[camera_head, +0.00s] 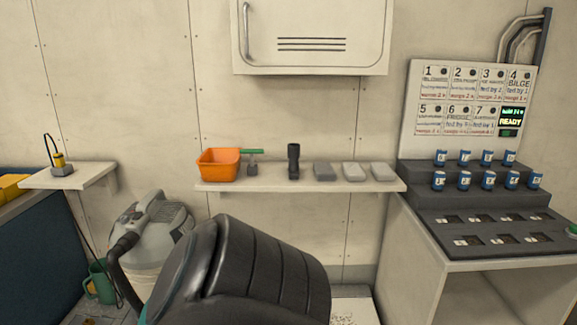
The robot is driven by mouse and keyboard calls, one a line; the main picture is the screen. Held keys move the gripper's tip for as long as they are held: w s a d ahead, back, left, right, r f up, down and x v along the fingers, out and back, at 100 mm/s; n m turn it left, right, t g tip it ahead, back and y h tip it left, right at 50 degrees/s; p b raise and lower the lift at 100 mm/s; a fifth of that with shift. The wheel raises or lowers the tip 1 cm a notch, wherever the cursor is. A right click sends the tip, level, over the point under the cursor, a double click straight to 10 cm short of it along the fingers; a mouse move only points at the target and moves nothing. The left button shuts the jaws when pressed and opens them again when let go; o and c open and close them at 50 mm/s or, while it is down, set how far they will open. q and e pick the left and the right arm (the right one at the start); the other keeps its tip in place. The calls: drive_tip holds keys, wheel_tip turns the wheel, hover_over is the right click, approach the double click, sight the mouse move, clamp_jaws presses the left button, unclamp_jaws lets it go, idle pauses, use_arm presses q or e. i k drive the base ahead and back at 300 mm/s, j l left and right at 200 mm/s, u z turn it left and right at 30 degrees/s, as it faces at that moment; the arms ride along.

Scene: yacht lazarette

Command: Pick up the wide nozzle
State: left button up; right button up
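No gripper shows in the head view, so I cannot see what either one holds. A large black ribbed shape fills the lower middle and hides what lies behind it.
An orange bin (218,164) sits at the shelf's left end, light grey blocks (354,172) at its right. A cabinet (310,35) hangs above. A grey vacuum (155,235) stands lower left. A stepped console (485,205) with several blue canisters stands right.

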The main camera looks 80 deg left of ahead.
sight(293, 149)
drive_tip(key=u, duration=2.55)
